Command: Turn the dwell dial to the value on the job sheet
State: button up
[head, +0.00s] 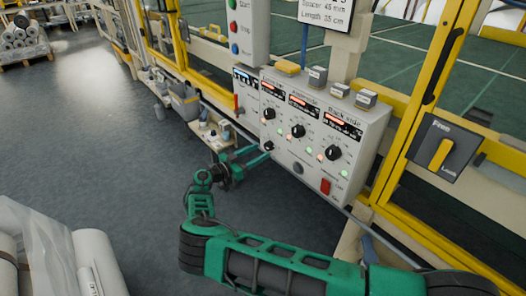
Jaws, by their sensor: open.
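A grey control panel (312,135) is mounted on the yellow-framed machine. It carries three black dials: a left one (268,114), a middle one (298,131) and a right one (332,152) under "Back side". A smaller dark knob (267,145) is at its lower left. I cannot read which is the dwell dial. The job sheet (325,12) at the top is cut off; its visible lines read "Spacer 45 mm" and "Length 55 cm". My green gripper (263,152) is open, its fingertips close to the small knob. Contact cannot be told.
A red switch (325,186) is at the panel's lower right. Small blocks, one yellow (288,67), sit on its top. A yellow lever switch (440,153) is on the right. White rolls (95,262) lie at lower left. The grey floor (95,130) is open.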

aim_at(266, 148)
jog(key=shift+x, duration=1.55)
jog(key=c, duration=1)
jog(key=shift+c, duration=0.2)
